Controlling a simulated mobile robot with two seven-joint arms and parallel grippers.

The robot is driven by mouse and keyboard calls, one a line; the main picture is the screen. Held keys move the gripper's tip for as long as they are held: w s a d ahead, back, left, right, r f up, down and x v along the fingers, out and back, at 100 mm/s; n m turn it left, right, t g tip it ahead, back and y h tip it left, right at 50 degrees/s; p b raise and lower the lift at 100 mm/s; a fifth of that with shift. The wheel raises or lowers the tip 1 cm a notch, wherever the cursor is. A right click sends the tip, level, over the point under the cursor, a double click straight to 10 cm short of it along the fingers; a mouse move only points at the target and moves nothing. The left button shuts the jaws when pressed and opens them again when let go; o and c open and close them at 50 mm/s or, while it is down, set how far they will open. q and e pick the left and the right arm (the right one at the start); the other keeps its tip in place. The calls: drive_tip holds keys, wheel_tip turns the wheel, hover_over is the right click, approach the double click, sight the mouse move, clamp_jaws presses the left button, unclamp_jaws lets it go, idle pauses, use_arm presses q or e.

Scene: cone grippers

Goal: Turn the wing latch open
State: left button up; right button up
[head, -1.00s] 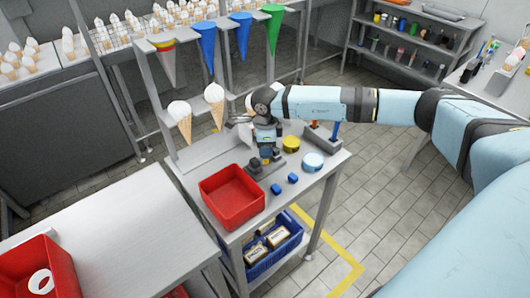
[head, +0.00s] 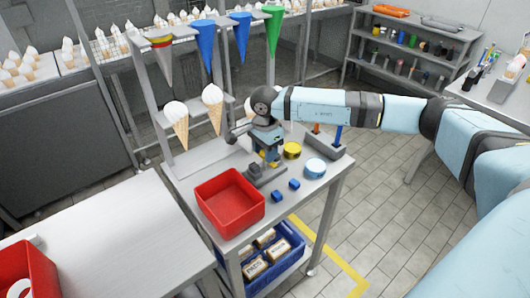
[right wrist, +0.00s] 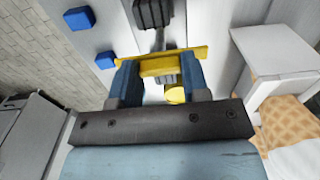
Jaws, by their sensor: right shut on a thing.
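The wing latch is a yellow bar (right wrist: 160,66) on a dark grey base, seen close up in the right wrist view. In the head view its grey base (head: 266,178) stands on the metal table behind the red bin. My right gripper (head: 268,158) points down over the base. In the right wrist view, its two blue fingers (right wrist: 161,80) are shut on the middle of the yellow bar, whose ends stick out past them. The gripper hides much of the latch in the head view. My left gripper is not in view.
A red bin (head: 229,200), two blue cubes (head: 278,190), a yellow round tin (head: 291,150) and a pale blue round tin (head: 315,168) are close by. A cone rack (head: 150,95) stands behind left. A grey block (head: 324,148) with coloured posts stands right.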

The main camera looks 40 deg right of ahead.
idle(0.4)
drive_tip(key=o, duration=0.9)
drive_tip(key=shift+r, duration=0.1)
wheel_tip(320, 180, up, 14)
drive_tip(key=shift+f+b, duration=0.1)
drive_tip(key=shift+b, duration=0.35)
